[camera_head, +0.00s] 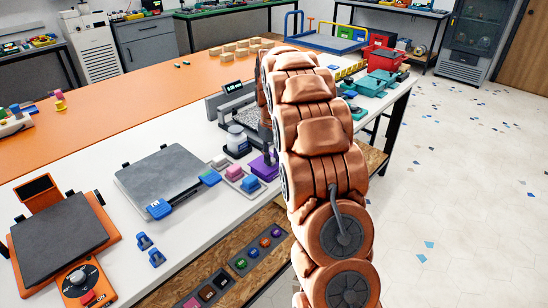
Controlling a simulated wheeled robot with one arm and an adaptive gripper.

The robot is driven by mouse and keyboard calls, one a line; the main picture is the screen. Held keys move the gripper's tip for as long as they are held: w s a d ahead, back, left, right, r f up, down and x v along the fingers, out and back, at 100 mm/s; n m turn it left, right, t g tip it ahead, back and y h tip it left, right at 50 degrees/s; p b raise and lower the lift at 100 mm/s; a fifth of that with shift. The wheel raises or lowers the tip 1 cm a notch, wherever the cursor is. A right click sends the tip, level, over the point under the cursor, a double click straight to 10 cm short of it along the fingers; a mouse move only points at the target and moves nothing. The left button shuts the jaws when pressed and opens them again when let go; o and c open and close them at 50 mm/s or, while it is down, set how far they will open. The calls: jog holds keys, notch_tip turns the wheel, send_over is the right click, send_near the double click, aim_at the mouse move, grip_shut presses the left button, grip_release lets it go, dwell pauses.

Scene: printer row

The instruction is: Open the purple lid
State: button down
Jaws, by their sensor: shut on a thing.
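The purple lid (264,166) sits at the right end of a row of small colored blocks on the white table, close to my arm. It looks like a small purple box top, and its right side is hidden behind my arm. My gripper (268,149) reaches down onto it from above. Only a narrow dark part of the gripper shows at the arm's left edge. The gripper is shut on the purple lid, though the fingertips and their contact are mostly hidden. I cannot tell whether the lid is raised.
A white cylinder on a dark base (237,140) stands behind. A grey print bed (163,175) lies further left. A lower shelf (225,268) holds colored buttons.

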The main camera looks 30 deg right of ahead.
aim_at(260, 158)
jog(key=shift+w+a, duration=0.2)
jog(key=shift+w, duration=0.75)
jog(key=shift+w+a, duration=0.25)
jog(key=shift+w, duration=0.7)
jog(key=shift+w+a, duration=0.2)
jog(key=shift+w, duration=0.75)
jog(key=c, duration=0.9)
grip_release()
notch_tip(260, 158, up, 12)
jog(key=shift+f, duration=0.1)
